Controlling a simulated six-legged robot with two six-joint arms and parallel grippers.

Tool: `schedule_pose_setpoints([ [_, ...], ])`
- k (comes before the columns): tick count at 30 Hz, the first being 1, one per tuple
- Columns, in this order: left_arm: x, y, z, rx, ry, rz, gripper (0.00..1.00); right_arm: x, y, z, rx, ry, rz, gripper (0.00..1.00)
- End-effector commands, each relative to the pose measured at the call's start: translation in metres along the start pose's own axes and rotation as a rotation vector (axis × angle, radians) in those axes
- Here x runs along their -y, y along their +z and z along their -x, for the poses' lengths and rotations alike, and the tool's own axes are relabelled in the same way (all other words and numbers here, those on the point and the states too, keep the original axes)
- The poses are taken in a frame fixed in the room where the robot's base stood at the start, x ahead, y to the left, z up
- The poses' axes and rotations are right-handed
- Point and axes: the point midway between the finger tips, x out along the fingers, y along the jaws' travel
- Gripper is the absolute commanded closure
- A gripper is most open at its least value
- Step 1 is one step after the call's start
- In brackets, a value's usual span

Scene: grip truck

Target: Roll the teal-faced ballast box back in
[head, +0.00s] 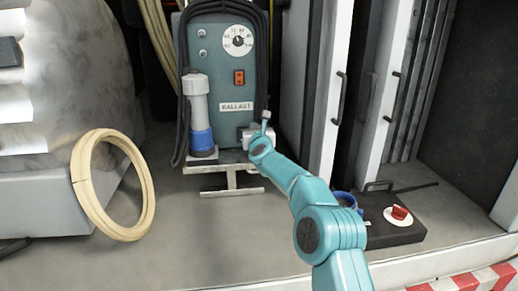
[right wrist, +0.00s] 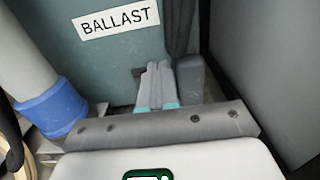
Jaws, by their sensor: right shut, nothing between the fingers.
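The teal-faced ballast box (head: 216,58) stands upright in the bay at upper centre of the head view, with a dial, an orange switch and a "BALLAST" label; its face also fills the upper part of the right wrist view (right wrist: 105,65). A metal T-shaped bar (head: 232,181) sticks out low at its front. My right gripper (head: 264,122) is in front of the face's lower right, below the label. In the right wrist view its fingers (right wrist: 157,85) are together with nothing between them. Whether they touch the box, I cannot tell. My left gripper is not in view.
A white and blue cylinder (head: 201,115) stands at the box's lower left front. A cream hose coil (head: 88,196) leans at left. White-edged panels with handles (head: 338,98) stand at right. A black box with a red knob (head: 399,213) lies lower right. The floor at lower centre is clear.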

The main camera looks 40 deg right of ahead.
Motion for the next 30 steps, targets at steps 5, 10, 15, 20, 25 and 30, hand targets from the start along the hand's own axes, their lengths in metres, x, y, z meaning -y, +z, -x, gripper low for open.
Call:
schedule_pose_setpoints([
  [5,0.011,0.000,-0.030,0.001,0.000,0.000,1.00,0.000,-0.007,0.023,0.001,0.001,-0.001,1.00],
  [10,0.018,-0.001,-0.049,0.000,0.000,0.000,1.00,0.001,-0.006,0.052,0.001,0.000,-0.002,1.00],
  [15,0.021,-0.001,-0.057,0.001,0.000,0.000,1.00,0.000,-0.004,0.076,0.000,0.000,-0.002,1.00],
  [20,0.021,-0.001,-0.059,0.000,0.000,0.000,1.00,0.001,-0.003,0.086,-0.001,-0.001,-0.001,1.00],
  [25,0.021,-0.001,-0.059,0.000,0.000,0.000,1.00,0.000,-0.002,0.087,-0.002,-0.001,-0.001,1.00],
  [30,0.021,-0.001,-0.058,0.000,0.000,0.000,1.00,0.000,-0.003,0.087,-0.002,-0.001,-0.001,1.00],
])
